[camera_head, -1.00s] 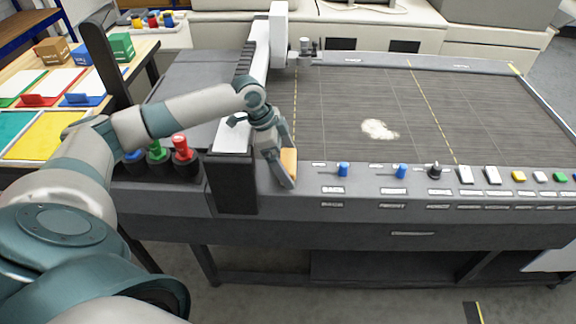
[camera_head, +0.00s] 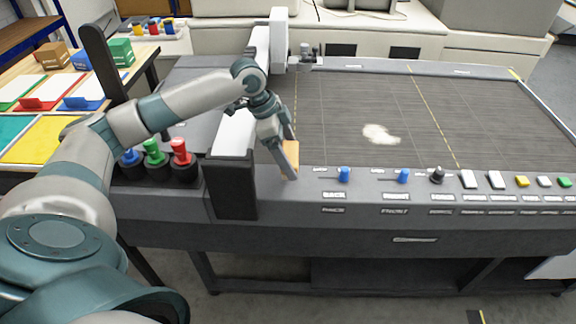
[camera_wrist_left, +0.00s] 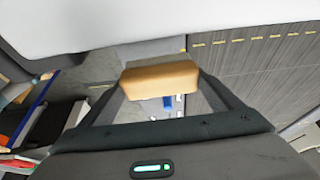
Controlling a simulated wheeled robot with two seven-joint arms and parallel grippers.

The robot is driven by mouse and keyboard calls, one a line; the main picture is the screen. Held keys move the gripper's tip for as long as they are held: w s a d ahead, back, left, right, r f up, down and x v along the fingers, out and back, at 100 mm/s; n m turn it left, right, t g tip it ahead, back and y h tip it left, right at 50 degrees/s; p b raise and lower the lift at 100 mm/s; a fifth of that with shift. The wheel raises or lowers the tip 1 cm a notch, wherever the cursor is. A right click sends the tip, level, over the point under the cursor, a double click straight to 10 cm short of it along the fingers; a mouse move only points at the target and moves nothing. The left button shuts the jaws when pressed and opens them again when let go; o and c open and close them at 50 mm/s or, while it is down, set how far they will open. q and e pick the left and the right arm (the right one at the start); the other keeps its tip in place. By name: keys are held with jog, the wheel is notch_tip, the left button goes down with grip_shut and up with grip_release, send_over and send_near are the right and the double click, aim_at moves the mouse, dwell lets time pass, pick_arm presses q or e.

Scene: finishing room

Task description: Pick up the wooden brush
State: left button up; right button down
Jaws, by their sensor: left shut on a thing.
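The wooden brush is a tan block (camera_head: 290,152) at the left front corner of the machine bed, beside the grey gantry. My left gripper (camera_head: 290,160) is shut on it, pointing down, and its near finger hides part of the brush. In the left wrist view the brush (camera_wrist_left: 160,80) lies crosswise between the two fingers of the left gripper (camera_wrist_left: 158,88), with a greyish strip along its far side. I cannot tell whether the brush touches the machine surface. My right gripper is not in view.
The gantry (camera_head: 232,180) stands just left of the gripper. Red, green and blue knobs (camera_head: 153,152) are further left. A front panel with blue knobs (camera_head: 344,174) and buttons runs right. A whitish pile (camera_head: 380,134) lies on the otherwise clear dark bed (camera_head: 350,100).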

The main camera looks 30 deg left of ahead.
pick_arm(q)
jog(key=d+r+b, duration=0.2)
jog(key=d+r, duration=0.4)
jog(key=d, duration=0.5)
jog(key=shift+r+b, duration=0.2)
jog(key=shift+b, duration=0.15)
jog(key=shift+s+d, duration=0.1)
jog(key=o, duration=0.5)
jog(key=c, duration=0.3)
